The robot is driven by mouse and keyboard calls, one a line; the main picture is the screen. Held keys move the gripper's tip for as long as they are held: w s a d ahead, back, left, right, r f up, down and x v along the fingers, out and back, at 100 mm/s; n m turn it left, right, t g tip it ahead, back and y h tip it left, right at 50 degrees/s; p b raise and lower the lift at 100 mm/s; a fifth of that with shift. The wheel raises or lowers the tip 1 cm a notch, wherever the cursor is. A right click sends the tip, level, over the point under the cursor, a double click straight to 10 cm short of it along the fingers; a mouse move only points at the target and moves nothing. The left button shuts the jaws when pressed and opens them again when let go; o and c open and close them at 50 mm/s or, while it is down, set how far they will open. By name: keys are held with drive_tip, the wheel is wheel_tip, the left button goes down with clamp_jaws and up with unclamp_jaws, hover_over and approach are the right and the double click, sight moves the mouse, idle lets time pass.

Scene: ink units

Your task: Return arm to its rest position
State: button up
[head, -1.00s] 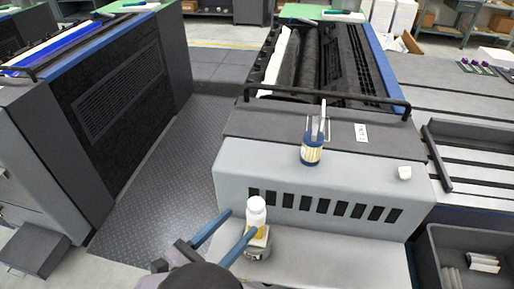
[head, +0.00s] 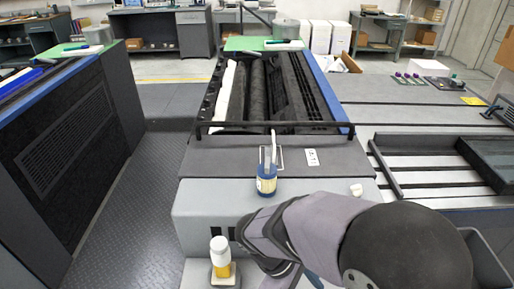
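My arm (head: 330,228) reaches in from the lower right and bends over the front of the grey press unit (head: 195,205). Only a bit of blue finger of my gripper (head: 314,280) shows at the bottom edge; the rest is hidden behind the arm or out of frame, so its opening cannot be told.
A blue and cream tin (head: 266,187) with a light-coloured tool upright in it stands on the unit, close behind my arm. A small white lump (head: 356,190) lies to its right. A black guard bar (head: 230,125) crosses behind. The tread-plate walkway (head: 135,190) at left is clear.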

drive_tip(key=d+m+y, duration=0.1)
drive_tip(key=m+y, duration=0.1)
drive_tip(key=m, duration=0.1)
drive_tip(key=d+f+m+y, duration=0.1)
drive_tip(key=m+y, duration=0.1)
drive_tip(key=m, duration=0.2)
drive_tip(key=d+f+m+t+y, duration=0.1)
drive_tip(key=m, duration=0.3)
drive_tip(key=shift+d+y+b, duration=0.1)
drive_tip(key=shift+y+b, duration=0.3)
